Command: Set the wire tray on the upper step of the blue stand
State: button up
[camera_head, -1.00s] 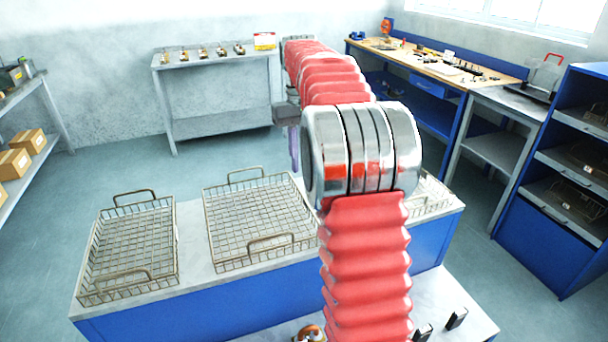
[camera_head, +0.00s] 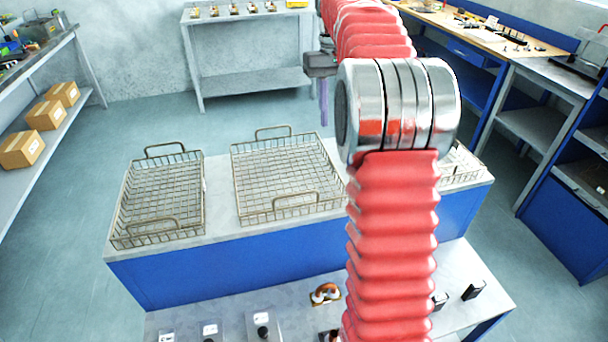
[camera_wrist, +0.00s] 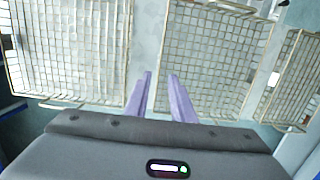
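Three wire trays with loop handles rest on the grey top of a blue-fronted stand (camera_head: 240,275). In the head view they are a left tray (camera_head: 160,195), a middle tray (camera_head: 287,178) and a right tray (camera_head: 462,168), mostly hidden by my arm. My gripper (camera_head: 323,118) hangs beyond the middle tray, with one purple finger visible. In the wrist view my gripper (camera_wrist: 160,75) is open and empty, its two purple fingers apart.
A lower grey surface (camera_head: 235,308) in front holds small black-topped items and an orange-brown part (camera_head: 326,293). A grey table (camera_head: 250,85) stands behind. A shelf with boxes (camera_head: 45,115) is left; a workbench (camera_head: 480,35) and blue cabinet (camera_head: 565,220) are right. Floor around is open.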

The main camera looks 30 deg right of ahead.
jog(key=s+a+r+n+t+h, duration=0.1)
jog(key=s+a+t, duration=0.1)
jog(key=s+a, duration=0.45)
jog(key=s+a+r+t, duration=0.1)
jog(key=s+a+r, duration=0.15)
jog(key=a, duration=0.65)
jog(key=s+a+f+n+t, duration=0.1)
jog(key=s+a+f+t, duration=0.1)
jog(key=s+a+f, duration=0.3)
jog(key=s+a+f+t, duration=0.2)
jog(key=s+a+f, duration=0.3)
jog(key=s, duration=0.4)
jog(key=shift+s+n+y, duration=0.3)
jog(key=shift+s+n, duration=0.1)
jog(key=shift+f, duration=0.1)
jog(key=shift+s, duration=0.1)
